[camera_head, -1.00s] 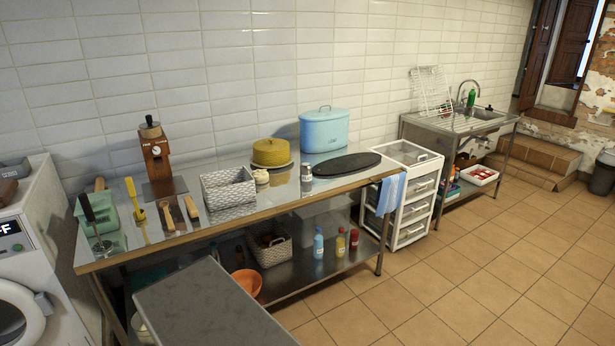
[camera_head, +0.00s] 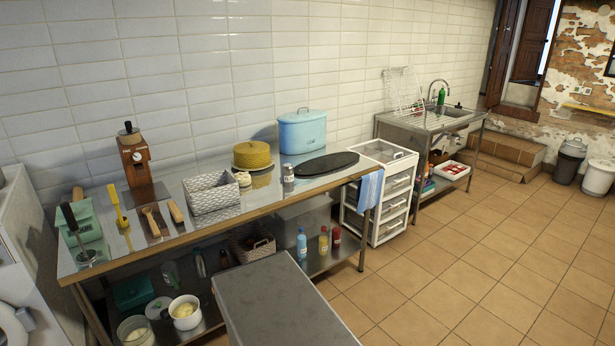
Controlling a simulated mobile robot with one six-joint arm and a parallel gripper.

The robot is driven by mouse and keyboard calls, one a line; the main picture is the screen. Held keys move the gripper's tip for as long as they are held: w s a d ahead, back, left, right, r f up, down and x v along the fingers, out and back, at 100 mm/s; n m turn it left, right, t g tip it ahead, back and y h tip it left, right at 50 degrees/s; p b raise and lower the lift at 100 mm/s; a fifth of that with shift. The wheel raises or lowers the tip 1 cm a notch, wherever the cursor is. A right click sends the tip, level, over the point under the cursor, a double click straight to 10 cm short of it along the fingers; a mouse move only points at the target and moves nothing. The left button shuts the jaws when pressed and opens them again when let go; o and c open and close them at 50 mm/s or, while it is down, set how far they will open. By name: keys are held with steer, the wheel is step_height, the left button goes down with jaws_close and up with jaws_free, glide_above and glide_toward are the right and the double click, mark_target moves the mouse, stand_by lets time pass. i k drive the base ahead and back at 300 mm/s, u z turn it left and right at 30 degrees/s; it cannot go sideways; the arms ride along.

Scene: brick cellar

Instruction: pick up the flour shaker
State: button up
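A small grey cylinder with a paler band (camera_head: 288,178) looks like the flour shaker. It stands upright on the steel worktop (camera_head: 240,222), near its middle. The dark oval slab (camera_head: 326,164) lies to its right and the yellow round tub (camera_head: 252,155) stands to its left, behind. Nothing hides the cylinder. It is too small to make out holes or writing on it. My gripper is not in view.
A grey flat-topped block (camera_head: 285,305) stands in the foreground before the worktop. A woven basket (camera_head: 212,194) and a blue bin (camera_head: 302,133) share the worktop. A white drawer unit (camera_head: 382,195) stands at its right end. Tiled floor (camera_head: 470,275) is clear at right.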

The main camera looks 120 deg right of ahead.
mark_target(287, 169)
steer(key=z, duration=0.4)
steer(key=k, duration=0.25)
steer(key=z, duration=2.9)
steer(key=k, duration=0.65)
steer(key=u, duration=0.3)
steer(key=i, duration=0.65)
steer(key=u, duration=0.05)
